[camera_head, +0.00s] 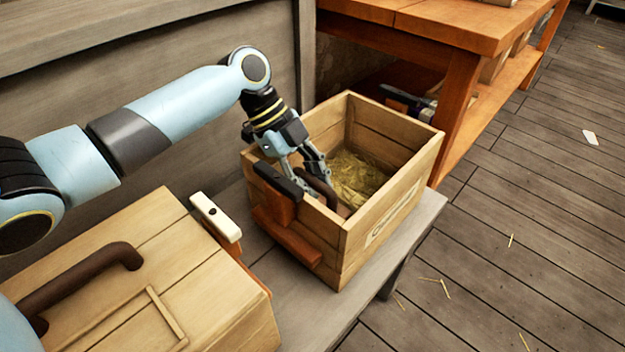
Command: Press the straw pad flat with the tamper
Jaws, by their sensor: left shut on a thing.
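An open wooden crate (399,206) stands on a grey bench. Yellow straw (356,178) lies inside it, and I take this to be the straw pad. My left gripper (316,184) reaches down into the crate at its left side. It is shut on a dark brown curved handle (327,194), which seems to be the tamper's. The crate's near wall and the gripper hide the tamper's lower part, so I cannot tell whether it touches the straw. My right gripper is not in view.
A closed wooden box (190,268) with a dark brown handle (75,283) stands at the lower left. The grey bench (414,221) is narrow. An orange wooden table (450,28) stands behind. The plank floor at right is mostly clear.

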